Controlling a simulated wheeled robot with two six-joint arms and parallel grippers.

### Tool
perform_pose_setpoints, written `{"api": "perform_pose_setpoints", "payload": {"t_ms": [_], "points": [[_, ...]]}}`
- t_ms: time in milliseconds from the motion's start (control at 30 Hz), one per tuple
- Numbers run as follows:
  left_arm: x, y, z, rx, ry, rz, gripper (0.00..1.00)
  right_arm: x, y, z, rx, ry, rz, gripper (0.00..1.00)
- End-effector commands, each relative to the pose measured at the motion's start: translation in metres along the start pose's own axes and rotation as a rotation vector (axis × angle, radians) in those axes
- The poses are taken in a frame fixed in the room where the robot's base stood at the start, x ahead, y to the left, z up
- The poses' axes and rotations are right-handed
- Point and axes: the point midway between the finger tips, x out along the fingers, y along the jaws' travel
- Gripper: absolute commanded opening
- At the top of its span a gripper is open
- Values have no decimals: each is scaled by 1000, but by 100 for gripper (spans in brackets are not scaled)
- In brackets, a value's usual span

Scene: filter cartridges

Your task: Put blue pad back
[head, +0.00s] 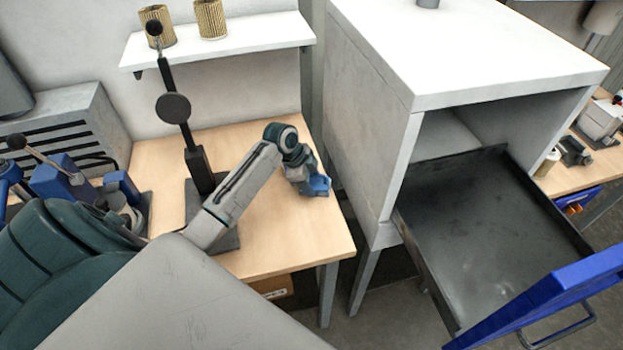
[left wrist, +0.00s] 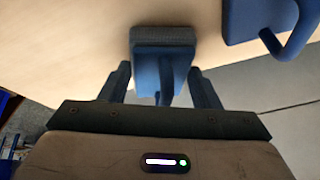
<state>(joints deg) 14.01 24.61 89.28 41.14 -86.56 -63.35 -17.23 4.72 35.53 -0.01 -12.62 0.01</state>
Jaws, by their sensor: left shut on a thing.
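My left gripper (head: 309,184) is over the right part of the wooden table in the head view. It is shut on the blue pad (head: 319,186). In the left wrist view the blue pad (left wrist: 160,65) sits between the two fingers, with a ribbed grey strip along its far edge. The pad is close to the tabletop; I cannot tell whether it touches. My right gripper is not in view.
A white cabinet (head: 372,110) stands right of the table (head: 300,235), its dark drawer (head: 490,230) pulled out and empty. A black stand (head: 198,170) rises behind my arm. Cartridges (head: 211,20) sit on a shelf. A blue looped-handle thing (left wrist: 245,20) lies near the pad.

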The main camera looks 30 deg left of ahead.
Motion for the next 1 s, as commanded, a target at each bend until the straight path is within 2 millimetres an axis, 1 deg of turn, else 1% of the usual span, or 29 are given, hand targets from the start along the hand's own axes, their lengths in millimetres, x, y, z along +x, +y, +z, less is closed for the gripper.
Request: {"api": "perform_pose_setpoints", "payload": {"t_ms": [33,133,400,533,667,900,1000], "points": [[2,0,1,0,0,1,58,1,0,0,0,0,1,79],[1,0,0,0,0,1,78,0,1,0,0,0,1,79],[0,0,0,0,0,0,78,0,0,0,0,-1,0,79],[-6,-1,0,0,-1,-3,78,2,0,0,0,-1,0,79],[-27,-1,1,2,-3,-5,78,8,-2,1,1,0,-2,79],[-79,-1,1,2,-3,-5,78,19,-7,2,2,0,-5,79],[-98,-1,1,2,-3,-4,78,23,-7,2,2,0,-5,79]]}}
